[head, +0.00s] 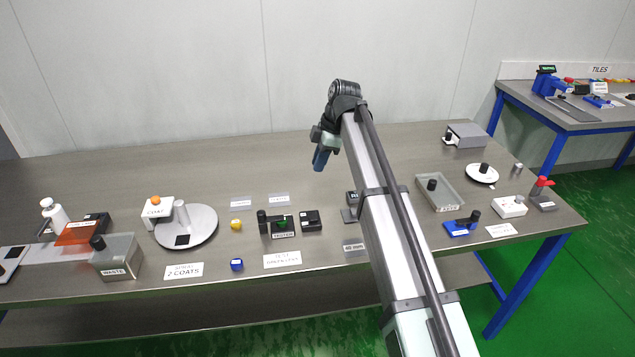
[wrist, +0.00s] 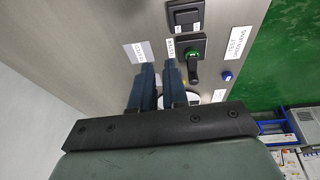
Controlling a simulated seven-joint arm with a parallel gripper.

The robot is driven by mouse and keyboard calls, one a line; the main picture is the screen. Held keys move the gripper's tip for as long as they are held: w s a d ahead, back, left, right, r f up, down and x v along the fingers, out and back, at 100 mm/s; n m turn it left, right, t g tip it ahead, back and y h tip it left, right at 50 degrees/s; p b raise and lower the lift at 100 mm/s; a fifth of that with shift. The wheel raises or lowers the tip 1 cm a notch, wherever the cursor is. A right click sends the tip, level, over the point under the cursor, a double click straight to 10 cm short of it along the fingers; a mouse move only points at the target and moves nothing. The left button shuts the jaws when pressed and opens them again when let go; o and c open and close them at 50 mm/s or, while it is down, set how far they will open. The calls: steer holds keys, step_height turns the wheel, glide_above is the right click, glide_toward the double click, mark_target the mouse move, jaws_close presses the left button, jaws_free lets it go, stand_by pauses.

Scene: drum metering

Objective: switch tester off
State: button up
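The tester (head: 277,228) is a small black unit with a green display or dial and a black knob at its left end. It stands near the middle of the metal table, with a "TESTER" label on its front. A black box with a switch (head: 311,221) stands just right of it. In the wrist view the tester (wrist: 188,46) and the switch box (wrist: 185,15) lie beyond the fingertips. I cannot read the switch position. My gripper (head: 319,160) hangs above the table, behind and above the tester. Its blue fingers (wrist: 158,75) are a little apart, with nothing held between them.
A round turntable (head: 200,228) and a waste bin (head: 118,258) are further left. A grey tray (head: 440,192) stands right of my arm. The table behind the tester is mostly clear.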

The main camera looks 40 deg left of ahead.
steer(key=o, duration=0.5)
steer(key=shift+n, duration=0.4)
steer(key=s+a, duration=0.2)
steer(key=s, duration=0.1)
steer(key=s+a, duration=0.1)
steer(key=shift+s+r, duration=0.15)
steer(key=shift+r, duration=0.2)
steer(key=shift+c, duration=0.2)
steer(key=shift+o, duration=1.2)
steer(key=shift+s+d+f+t+h, duration=0.15)
steer(key=shift+s+t+h, duration=0.2)
steer(key=shift+s, duration=0.75)
steer(key=m+t+h, duration=0.1)
steer(key=m+h, duration=0.1)
steer(key=m, duration=1.7)
glide_above(314, 219)
steer(key=f, duration=0.1)
step_height(314, 219, down, 13)
steer(key=shift+f, duration=0.15)
steer(key=shift+c, duration=0.2)
jaws_close()
